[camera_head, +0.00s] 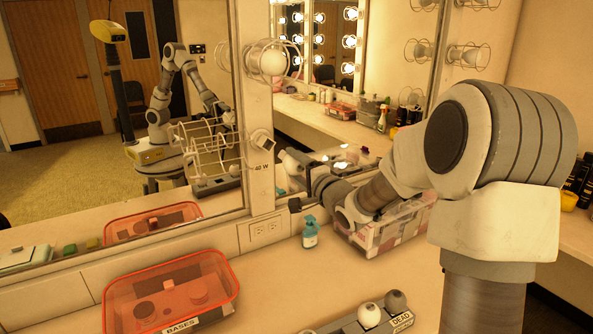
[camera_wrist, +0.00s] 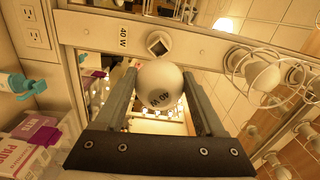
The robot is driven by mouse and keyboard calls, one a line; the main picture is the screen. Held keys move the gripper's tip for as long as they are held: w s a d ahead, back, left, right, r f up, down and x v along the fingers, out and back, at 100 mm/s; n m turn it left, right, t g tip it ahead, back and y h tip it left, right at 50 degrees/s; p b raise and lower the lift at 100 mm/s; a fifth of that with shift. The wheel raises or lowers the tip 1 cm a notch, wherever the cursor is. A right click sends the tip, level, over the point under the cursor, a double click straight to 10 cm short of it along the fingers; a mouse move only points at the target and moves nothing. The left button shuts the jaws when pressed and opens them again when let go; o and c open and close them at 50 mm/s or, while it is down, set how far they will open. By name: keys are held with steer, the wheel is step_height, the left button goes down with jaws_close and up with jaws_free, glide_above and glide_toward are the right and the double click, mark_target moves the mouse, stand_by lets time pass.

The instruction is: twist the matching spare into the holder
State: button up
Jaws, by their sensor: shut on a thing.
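The holder (camera_head: 260,144) is a pale square socket with a dark opening on the mirror frame, beside a "40 W" label. It also shows in the wrist view (camera_wrist: 158,42), above the bulb. My gripper (camera_wrist: 163,84) is shut on a round white bulb (camera_wrist: 160,85) marked "40 W". The bulb's base is hidden behind its globe. The bulb appears just below the holder in the wrist view; I cannot tell the gap in depth. In the head view my arm reaches along the mirror frame, with the gripper just right of the holder.
A tray (camera_head: 400,320) labelled "DEAD" carries a white bulb (camera_head: 369,314) and a grey bulb (camera_head: 396,301). A red bin (camera_head: 228,290) labelled "BASES", a blue bottle (camera_head: 310,233) and a box of pads (camera_head: 390,236) stand on the counter. A caged bulb (camera_head: 266,62) sits above the holder.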

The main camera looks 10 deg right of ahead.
mark_target(281, 156)
steer(key=shift+b+x, duration=0.4)
steer(key=shift+x, duration=3.2)
steer(key=shift+f, duration=0.1)
steer(key=shift+p, duration=0.55)
steer(key=shift+p+x, duration=0.4)
steer(key=shift+x, duration=1.55)
stand_by(1.0)
steer(key=shift+m+p, duration=0.8)
steer(key=shift+p, duration=0.25)
